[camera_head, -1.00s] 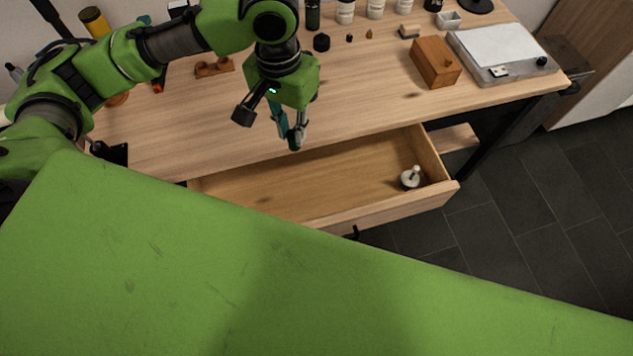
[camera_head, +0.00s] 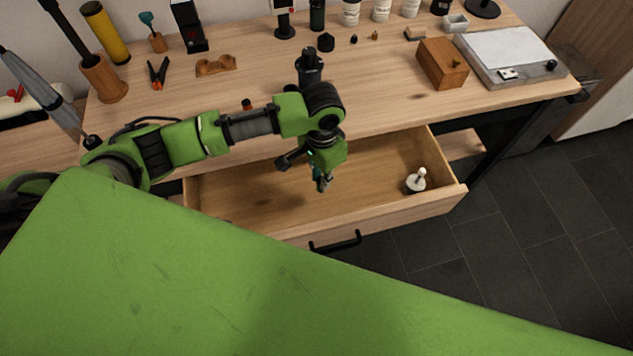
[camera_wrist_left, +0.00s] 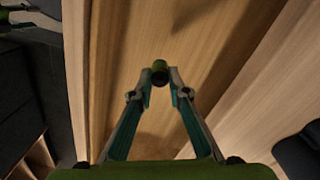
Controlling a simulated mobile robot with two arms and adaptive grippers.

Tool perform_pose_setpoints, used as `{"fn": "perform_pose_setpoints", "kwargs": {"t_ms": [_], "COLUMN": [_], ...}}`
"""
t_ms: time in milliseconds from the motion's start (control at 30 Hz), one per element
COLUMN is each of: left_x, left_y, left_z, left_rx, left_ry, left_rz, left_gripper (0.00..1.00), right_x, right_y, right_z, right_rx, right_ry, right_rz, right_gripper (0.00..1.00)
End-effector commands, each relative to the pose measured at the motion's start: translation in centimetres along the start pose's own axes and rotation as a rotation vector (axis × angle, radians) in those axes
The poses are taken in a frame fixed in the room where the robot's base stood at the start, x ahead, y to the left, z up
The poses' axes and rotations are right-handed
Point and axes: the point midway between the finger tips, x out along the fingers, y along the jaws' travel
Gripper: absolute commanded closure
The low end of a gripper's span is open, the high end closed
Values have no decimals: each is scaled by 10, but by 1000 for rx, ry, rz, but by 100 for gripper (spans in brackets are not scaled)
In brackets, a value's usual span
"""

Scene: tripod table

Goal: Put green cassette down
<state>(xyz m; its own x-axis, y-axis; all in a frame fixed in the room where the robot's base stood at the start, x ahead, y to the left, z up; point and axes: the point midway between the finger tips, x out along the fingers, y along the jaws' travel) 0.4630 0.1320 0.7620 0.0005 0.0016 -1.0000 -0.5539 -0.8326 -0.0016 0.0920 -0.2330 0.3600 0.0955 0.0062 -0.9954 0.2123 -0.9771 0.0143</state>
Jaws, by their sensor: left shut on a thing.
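My left gripper (camera_head: 321,184) points down over the open drawer (camera_head: 240,198) in the head view. In the left wrist view its two fingers (camera_wrist_left: 159,82) close on a small dark green cylinder, the green cassette (camera_wrist_left: 160,68). The cassette sits at the fingertips with wooden drawer surfaces behind it. In the head view the cassette is too small and dark to pick out from the fingertips. I cannot tell whether it touches the drawer floor. My right gripper is in neither view.
A small white-knobbed object (camera_head: 416,181) stands in the drawer's right end. The rest of the drawer floor looks bare. The table (camera_head: 215,100) above carries a wooden box (camera_head: 441,63), a white-topped device (camera_head: 508,55), pliers (camera_head: 158,73) and several bottles at the back.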

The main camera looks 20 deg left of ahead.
Motion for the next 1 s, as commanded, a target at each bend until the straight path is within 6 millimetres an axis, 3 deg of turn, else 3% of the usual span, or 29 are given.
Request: {"fn": "perform_pose_setpoints", "kwargs": {"t_ms": [100,367,533,933,967,1000], "left_x": [22,45,69,77,76,76], "left_y": [1,0,1,0,0,0], "left_z": [1,0,1,0,0,0], "left_rx": [-2,-2,-2,-3,-2,-2], "left_ry": [-2,-1,-2,0,1,1], "left_rz": [0,1,0,1,0,0], "left_gripper": [96,96,96,96,79,68], "right_x": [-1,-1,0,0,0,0], "right_y": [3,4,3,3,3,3], "right_z": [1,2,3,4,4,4], "right_rx": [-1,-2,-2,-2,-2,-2], "right_ry": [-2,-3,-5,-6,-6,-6], "right_rz": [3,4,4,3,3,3], "right_gripper": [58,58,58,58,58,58]}}
